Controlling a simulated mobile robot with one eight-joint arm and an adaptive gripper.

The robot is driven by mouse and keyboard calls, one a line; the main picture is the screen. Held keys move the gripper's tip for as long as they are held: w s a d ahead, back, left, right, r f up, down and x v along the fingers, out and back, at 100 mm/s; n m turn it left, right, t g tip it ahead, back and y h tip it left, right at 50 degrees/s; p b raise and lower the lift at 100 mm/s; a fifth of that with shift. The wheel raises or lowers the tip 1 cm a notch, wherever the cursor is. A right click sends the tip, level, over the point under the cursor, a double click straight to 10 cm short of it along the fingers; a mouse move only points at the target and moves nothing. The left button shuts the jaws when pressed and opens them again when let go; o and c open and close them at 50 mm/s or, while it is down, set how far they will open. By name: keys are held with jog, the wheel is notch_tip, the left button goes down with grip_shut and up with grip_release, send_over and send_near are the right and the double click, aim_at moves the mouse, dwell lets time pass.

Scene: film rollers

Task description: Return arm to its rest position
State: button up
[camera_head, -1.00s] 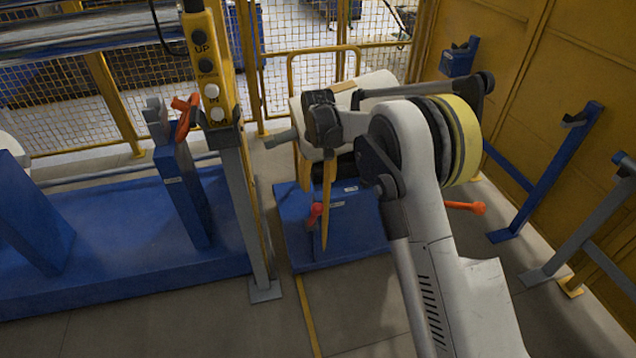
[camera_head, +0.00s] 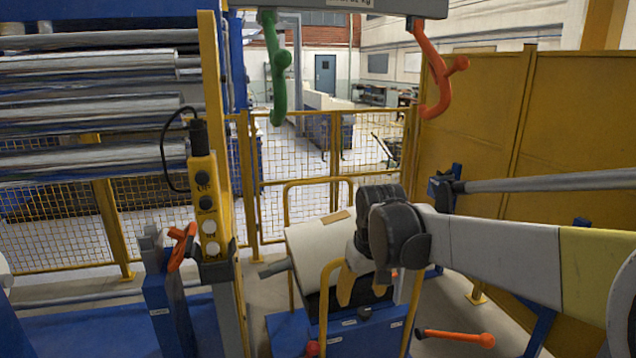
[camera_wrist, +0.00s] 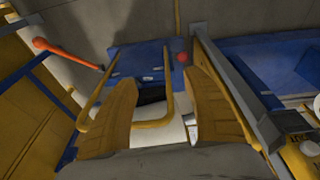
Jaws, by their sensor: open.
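My arm (camera_head: 500,258) reaches in from the right of the head view, nearly level. My gripper (camera_head: 365,285) hangs at its end with yellow fingers pointing down, in front of the white film roll (camera_head: 318,250). In the wrist view my gripper (camera_wrist: 160,80) has its two fingers wide apart with nothing between them. Beyond them is the blue cart (camera_wrist: 140,60) with yellow rails. I cannot tell the exact gap between the fingers and the roll or rails.
A yellow button post (camera_head: 208,200) and a blue stand (camera_head: 172,300) are on the left. A mesh fence (camera_head: 290,170) is behind, and a yellow panel wall (camera_head: 500,130) is at right. Green (camera_head: 277,75) and orange hooks (camera_head: 437,75) hang above. An orange handle (camera_head: 458,338) sticks out low.

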jog(key=s+d+m+t, duration=0.1)
jog(key=s+d, duration=0.3)
jog(key=s, duration=0.8)
jog(key=s+d+m+t, duration=0.2)
jog(key=s+d, duration=0.3)
jog(key=s, duration=0.6)
jog(key=shift+s+d+m+t, duration=0.3)
jog(key=shift+s+t, duration=0.05)
jog(key=shift+t, duration=0.25)
